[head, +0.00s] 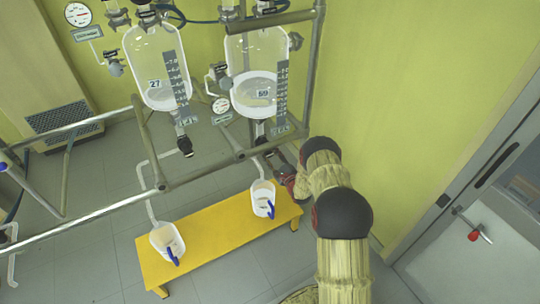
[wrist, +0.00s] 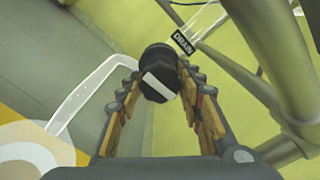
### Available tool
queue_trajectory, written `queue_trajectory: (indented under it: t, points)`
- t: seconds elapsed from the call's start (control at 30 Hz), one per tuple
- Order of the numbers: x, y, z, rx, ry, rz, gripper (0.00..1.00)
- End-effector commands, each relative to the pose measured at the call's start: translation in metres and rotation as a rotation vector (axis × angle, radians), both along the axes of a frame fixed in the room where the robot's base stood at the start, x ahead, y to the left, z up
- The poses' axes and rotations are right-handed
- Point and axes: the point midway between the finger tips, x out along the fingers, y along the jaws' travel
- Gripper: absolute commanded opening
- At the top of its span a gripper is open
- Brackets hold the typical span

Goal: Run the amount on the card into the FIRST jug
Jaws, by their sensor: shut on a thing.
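Two glass reactors hang in a pipe frame: the left reactor (head: 157,60) is tagged 27, the right reactor (head: 257,60) has a tag that looks like 59 or 69. Both hold pale liquid. A white jug with a blue handle (head: 263,196) stands under the right outlet pipe; another such jug (head: 166,241) is under the left one. I cannot tell which is FIRST. My gripper (head: 283,172) is beside the right reactor's outlet. In the wrist view its fingers are around a black knob with a white stripe (wrist: 159,84), near a DRAIN tag (wrist: 183,42). No card is readable.
The jugs stand on a low yellow bench (head: 215,238). Grey frame pipes (head: 207,171) run close above the bench and beside my gripper. A yellow-green wall is to the right, with a grey door (head: 465,215). The floor at front left is mostly clear.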

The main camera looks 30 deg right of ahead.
Motion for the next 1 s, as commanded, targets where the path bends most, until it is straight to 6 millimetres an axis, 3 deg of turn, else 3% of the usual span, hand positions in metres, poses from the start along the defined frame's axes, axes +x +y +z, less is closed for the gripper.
queue_trajectory:
  t: [0.3,0.33,0.63,1.0]
  points:
    - [0.0,-0.0017,-0.0005,0.001,0.002,-0.004,0.11]
    - [-0.0001,-0.0017,-0.0006,0.001,0.002,-0.004,0.37]
    - [-0.0001,-0.0007,-0.0004,0.0,0.001,-0.001,0.54]
    - [-0.0028,-0.0006,-0.0006,0.0,0.001,-0.001,0.56]
